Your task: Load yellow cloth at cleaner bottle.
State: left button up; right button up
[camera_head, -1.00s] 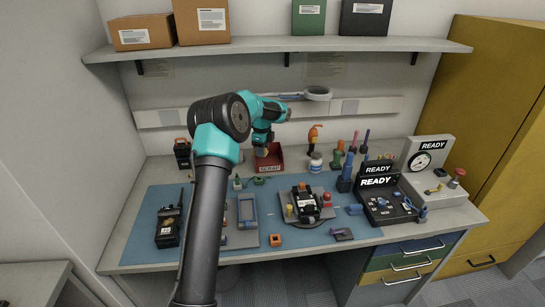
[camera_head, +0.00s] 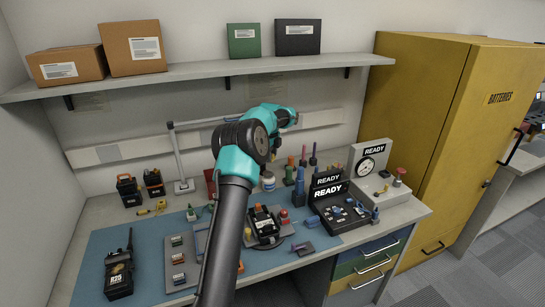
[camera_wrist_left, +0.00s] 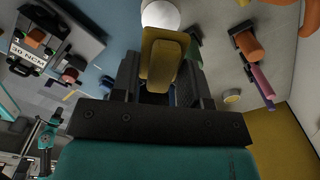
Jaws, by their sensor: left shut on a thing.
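The yellow cloth (camera_wrist_left: 163,62) shows in the left wrist view as a small folded pad between the fingers of my left gripper (camera_wrist_left: 160,88), which is shut on it. A white round-topped bottle (camera_wrist_left: 160,14), which looks like the cleaner bottle, is just beyond the cloth; I cannot tell whether they touch. In the head view the white bottle (camera_head: 268,181) stands at the back of the bench, close below my left gripper (camera_head: 273,152). My own arm hides most of the gripper and the cloth there. My right gripper is not in view.
Coloured-handled tools (camera_head: 303,160) stand right of the bottle, near the black READY station (camera_head: 328,190) and the gauge box (camera_head: 369,165). A radio (camera_head: 119,274) lies on the blue mat (camera_head: 92,262). A shelf (camera_head: 200,76) overhangs the back. A yellow cabinet (camera_head: 425,120) stands at right.

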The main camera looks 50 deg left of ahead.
aim_at(270, 173)
pick_arm(q)
jog(key=shift+f, duration=0.15)
jog(key=shift+f, duration=2.85)
jog(key=shift+f, duration=0.65)
dwell(0.5)
jog(key=shift+r, duration=0.15)
jog(key=shift+r, duration=3.45)
